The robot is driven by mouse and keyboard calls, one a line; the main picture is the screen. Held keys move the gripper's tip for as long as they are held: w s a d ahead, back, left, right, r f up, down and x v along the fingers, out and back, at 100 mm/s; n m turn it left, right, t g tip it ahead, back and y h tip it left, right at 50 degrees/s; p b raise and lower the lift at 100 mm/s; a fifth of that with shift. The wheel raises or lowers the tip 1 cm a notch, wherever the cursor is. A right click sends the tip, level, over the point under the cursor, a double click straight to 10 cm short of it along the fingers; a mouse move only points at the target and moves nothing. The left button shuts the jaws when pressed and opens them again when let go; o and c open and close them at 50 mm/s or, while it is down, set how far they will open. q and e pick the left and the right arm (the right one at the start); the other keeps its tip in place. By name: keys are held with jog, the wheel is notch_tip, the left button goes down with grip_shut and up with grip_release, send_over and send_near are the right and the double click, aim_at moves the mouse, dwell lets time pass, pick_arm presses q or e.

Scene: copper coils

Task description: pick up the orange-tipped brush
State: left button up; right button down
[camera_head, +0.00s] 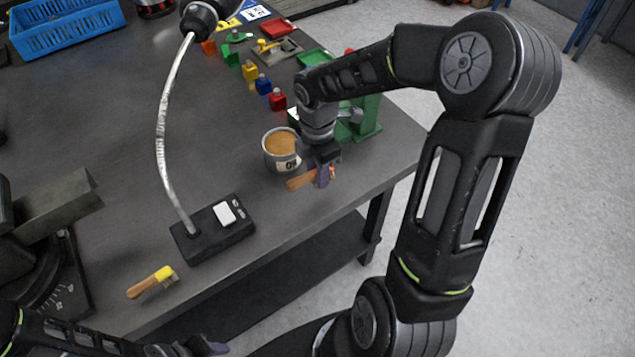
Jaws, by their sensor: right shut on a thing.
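My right gripper (322,177) is at the table's right front edge, shut on a brush with a wooden handle (300,182). The handle sticks out to the left of the fingers, and a small orange tip shows on their right; the fingers hide the middle. A second brush with a wooden handle and a yellow tip (153,282) lies on the table at the front left. My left gripper (205,346) is at the bottom edge of the view, apart from both brushes; its jaw opening is unclear.
A grey pot with a brown top (271,158) stands close behind the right gripper. A lamp with a black base (213,233) and a bent neck stands mid-table. Several coloured blocks, a green stand (368,122) and a blue crate (65,32) are further back.

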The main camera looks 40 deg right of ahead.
notch_tip(320, 180, up, 4)
jog(key=shift+r, duration=0.2)
dwell(0.4)
jog(key=c, duration=1.6)
grip_release()
grip_shut()
jog(key=shift+f, duration=0.1)
